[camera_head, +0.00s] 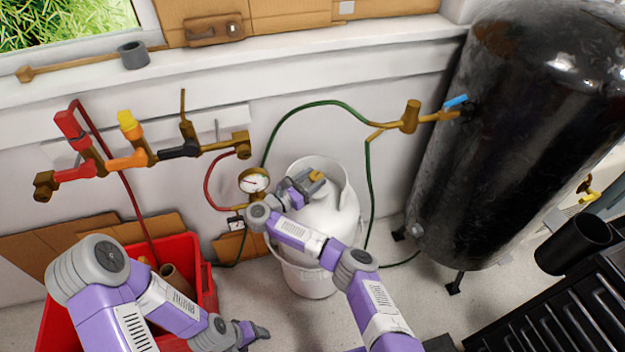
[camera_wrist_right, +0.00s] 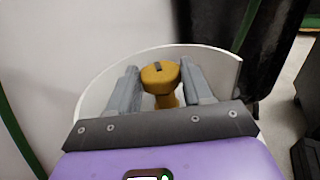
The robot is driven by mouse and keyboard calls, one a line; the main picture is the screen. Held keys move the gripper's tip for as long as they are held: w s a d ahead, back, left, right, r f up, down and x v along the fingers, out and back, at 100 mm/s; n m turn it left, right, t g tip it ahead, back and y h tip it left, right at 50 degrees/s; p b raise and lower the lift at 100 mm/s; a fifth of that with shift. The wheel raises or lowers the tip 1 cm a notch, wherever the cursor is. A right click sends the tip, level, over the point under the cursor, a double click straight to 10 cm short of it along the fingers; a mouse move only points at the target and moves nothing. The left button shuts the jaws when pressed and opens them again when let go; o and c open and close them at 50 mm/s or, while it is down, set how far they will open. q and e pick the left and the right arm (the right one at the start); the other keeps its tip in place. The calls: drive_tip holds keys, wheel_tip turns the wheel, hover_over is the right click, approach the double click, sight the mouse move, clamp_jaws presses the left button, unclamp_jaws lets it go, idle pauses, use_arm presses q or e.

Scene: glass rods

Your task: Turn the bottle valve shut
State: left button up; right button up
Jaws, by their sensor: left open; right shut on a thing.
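The white gas bottle (camera_head: 325,220) stands upright on the floor against the wall, with a raised collar round its top. Its brass valve knob (camera_wrist_right: 160,78) has a dark mark on top and sits between the two fingers of my right gripper (camera_wrist_right: 165,85) in the right wrist view. In the head view the knob (camera_head: 316,175) shows at the fingertips of my right gripper (camera_head: 308,181), inside the collar. My right gripper is shut on the knob. My left gripper (camera_head: 262,332) is open and empty, low at the front, right of the red crate.
A pressure gauge (camera_head: 254,181) with hoses is left of the bottle. A green hose (camera_head: 330,103) arches behind it to a brass fitting (camera_head: 411,116). A large black tank (camera_head: 500,140) stands at right. A red crate (camera_head: 208,285) is at left. Coloured valves (camera_head: 127,122) line the wall.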

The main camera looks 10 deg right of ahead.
sight(312, 178)
drive_tip(key=shift+g, duration=0.3)
drive_tip(key=o, duration=1)
drive_tip(key=shift+o, duration=0.2)
wheel_tip(312, 178, up, 10)
drive_tip(key=p, duration=0.3)
drive_tip(key=shift+p, duration=0.3)
